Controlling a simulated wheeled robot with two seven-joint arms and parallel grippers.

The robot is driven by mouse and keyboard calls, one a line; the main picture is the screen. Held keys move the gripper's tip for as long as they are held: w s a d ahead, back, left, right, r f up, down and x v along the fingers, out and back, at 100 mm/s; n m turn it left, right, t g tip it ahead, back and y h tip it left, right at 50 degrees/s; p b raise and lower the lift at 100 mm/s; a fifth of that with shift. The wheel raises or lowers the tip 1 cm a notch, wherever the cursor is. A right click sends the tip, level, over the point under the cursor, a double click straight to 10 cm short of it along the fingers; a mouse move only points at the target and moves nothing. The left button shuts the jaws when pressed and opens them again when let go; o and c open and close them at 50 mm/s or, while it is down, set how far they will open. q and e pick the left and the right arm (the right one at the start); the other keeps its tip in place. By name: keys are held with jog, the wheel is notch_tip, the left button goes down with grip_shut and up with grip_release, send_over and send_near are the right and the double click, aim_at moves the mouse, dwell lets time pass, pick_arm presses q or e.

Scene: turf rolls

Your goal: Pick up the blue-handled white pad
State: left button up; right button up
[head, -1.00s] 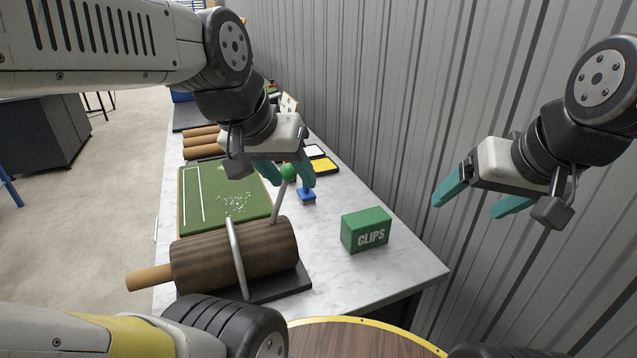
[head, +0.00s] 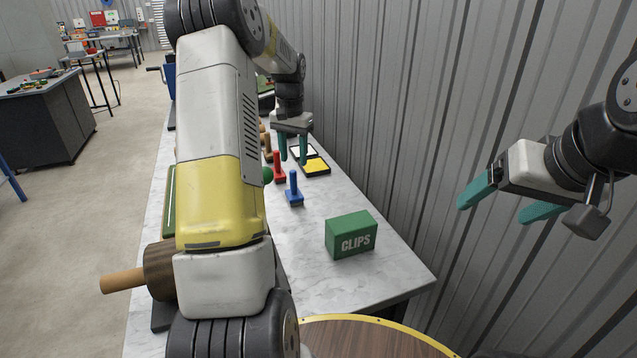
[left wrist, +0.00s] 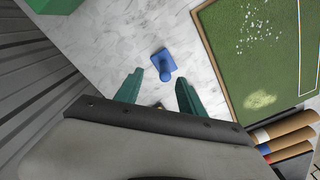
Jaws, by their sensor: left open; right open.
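The blue-handled pad (head: 293,190) stands upright on the marble-topped bench; its pad face is hidden underneath. It also shows from above in the left wrist view (left wrist: 163,63), just beyond the fingertips and roughly between their lines. My left gripper (head: 294,162) points down, open and empty, above the bench and behind the pad in the head view; it is not touching the pad. The left wrist view shows its two teal fingers (left wrist: 160,84) spread apart. My right gripper (head: 492,207) is open and empty, off to the right by the corrugated wall.
A red-handled tool (head: 279,167) and a brown-handled one (head: 267,150) stand close behind the pad. The green CLIPS box (head: 350,234) is in front. A turf board (left wrist: 262,50) lies alongside. Bench between is clear.

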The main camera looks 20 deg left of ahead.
aim_at(294, 171)
pick_arm(q)
jog(key=f, duration=0.1)
jog(key=w+f, duration=0.1)
jog(key=f, duration=0.3)
jog(key=shift+w+a+f, duration=0.1)
jog(key=shift+w+a, duration=0.2)
jog(key=shift+a, duration=0.1)
jog(key=f, duration=0.5)
jog(key=shift+a+f, duration=0.2)
grip_shut()
